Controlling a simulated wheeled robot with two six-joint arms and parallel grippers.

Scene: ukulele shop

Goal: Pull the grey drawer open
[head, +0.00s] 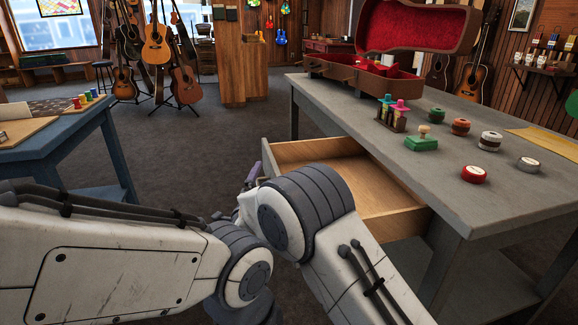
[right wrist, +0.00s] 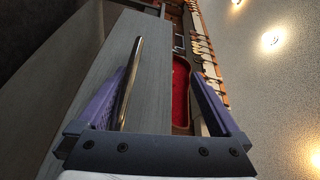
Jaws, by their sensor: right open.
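The grey drawer (head: 385,190) stands pulled out from the grey table (head: 440,165), its bare wooden inside showing and looking empty. Its front face is mostly hidden behind my arm in the head view. In the right wrist view, the grey front (right wrist: 155,90) shows with a metal bar handle (right wrist: 132,82). My right gripper (head: 252,175) is at the drawer's front, partly hidden by my arm. In the right wrist view, its purple fingers (right wrist: 160,74) are spread wide, with the handle between them, nearer the left finger. I cannot tell whether they touch. My left gripper is not visible.
A blue table (head: 60,150) stands at the left. Dark floor (head: 205,130) lies clear between the tables.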

